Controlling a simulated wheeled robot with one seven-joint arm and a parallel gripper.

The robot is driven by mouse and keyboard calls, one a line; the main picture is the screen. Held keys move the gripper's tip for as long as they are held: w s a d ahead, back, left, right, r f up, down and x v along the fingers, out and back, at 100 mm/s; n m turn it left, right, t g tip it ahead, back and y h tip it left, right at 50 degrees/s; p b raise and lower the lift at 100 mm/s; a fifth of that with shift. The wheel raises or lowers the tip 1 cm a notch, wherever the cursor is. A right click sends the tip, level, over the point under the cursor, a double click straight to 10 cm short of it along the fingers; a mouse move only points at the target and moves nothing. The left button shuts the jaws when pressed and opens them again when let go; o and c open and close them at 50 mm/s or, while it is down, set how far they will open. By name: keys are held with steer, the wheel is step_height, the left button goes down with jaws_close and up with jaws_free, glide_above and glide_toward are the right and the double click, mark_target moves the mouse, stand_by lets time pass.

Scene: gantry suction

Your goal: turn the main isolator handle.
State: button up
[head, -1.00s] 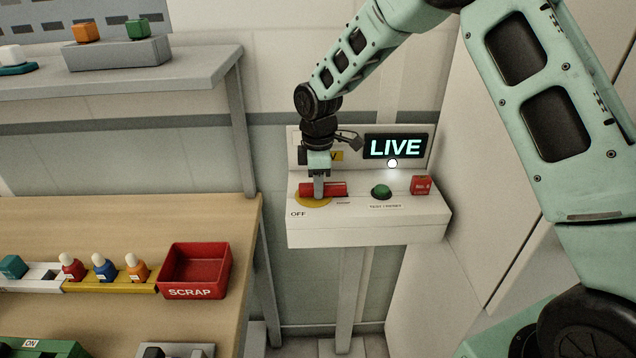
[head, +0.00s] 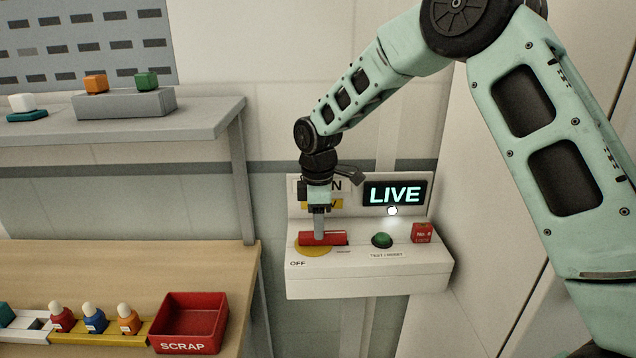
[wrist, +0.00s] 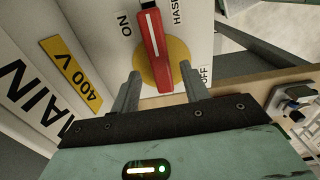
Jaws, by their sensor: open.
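The main isolator handle (head: 325,238) is a red bar with a white stripe on a yellow disc (head: 312,250), on top of the white isolator box (head: 370,285). OFF is lettered at the disc's near left in the head view. In the wrist view the handle (wrist: 154,50) points up toward the label HASP, between the ON and OFF labels. My gripper (wrist: 160,82) is open, with one finger on either side of the handle's near end. In the head view my gripper (head: 319,235) is over the handle. I cannot tell whether the fingers touch it.
A lit LIVE sign (head: 394,194) stands behind the box. A green button (head: 382,240) and a red lock block (head: 421,233) sit right of the handle. A bench with a red SCRAP bin (head: 190,322) is at left, below a grey shelf (head: 190,125).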

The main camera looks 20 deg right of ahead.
step_height(320, 180, up, 14)
steer(key=b, duration=0.2)
steer(key=shift+r, duration=0.15)
